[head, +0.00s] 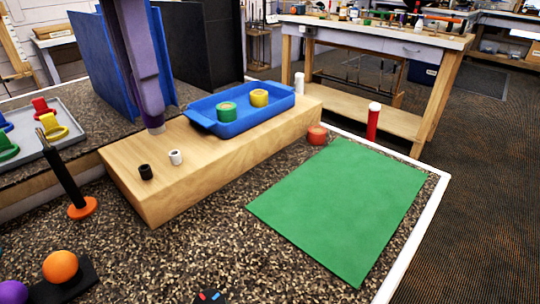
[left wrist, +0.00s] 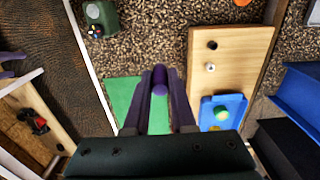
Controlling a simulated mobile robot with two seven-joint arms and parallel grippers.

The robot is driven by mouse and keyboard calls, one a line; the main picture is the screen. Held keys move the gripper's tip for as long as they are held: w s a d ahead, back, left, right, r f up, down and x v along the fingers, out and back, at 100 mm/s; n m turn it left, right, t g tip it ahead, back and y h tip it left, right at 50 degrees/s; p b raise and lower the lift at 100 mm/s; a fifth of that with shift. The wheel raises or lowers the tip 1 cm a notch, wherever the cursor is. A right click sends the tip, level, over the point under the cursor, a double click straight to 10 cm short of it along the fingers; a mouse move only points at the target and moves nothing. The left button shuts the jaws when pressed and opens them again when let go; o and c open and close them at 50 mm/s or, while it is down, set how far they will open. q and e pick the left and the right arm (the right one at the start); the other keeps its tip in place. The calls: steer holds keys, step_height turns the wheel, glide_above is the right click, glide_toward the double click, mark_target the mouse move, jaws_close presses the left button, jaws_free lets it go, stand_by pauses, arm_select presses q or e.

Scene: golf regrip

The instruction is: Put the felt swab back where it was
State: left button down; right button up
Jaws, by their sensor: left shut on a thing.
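My left gripper (head: 143,72) reaches down from the top of the head view, above the left part of the wooden block. It is shut on a purple cylinder (head: 150,105) with a pale lower end, which seems to be the felt swab. In the left wrist view the purple cylinder (left wrist: 160,77) sits between the two purple fingers. In the head view it hangs roughly upright, its lower end near the block's back edge; I cannot tell whether it touches. The wooden block (head: 158,203) bears a small black cap (head: 146,172) and a white cap (head: 175,157). My right gripper is not seen.
A blue tray (head: 205,127) with green and yellow rings sits on the block. A green mat (head: 345,205) lies right. A black rod on an orange base (head: 82,208) and an orange ball (head: 60,266) stand left. Blue panels (head: 95,60) rise behind.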

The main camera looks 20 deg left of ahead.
arm_select(q)
steer(key=shift+w+f, duration=0.15)
steer(key=shift+f, duration=0.5)
step_height(320, 180, down, 20)
steer(key=b, duration=0.3)
steer(key=shift+r+b, duration=0.25)
steer(key=shift+b, duration=0.1)
steer(key=shift+f, duration=0.15)
steer(key=c, duration=0.7)
jaws_free()
steer(key=shift+c, duration=0.2)
step_height(320, 180, up, 12)
steer(key=p, duration=0.2)
steer(key=shift+r, duration=0.2)
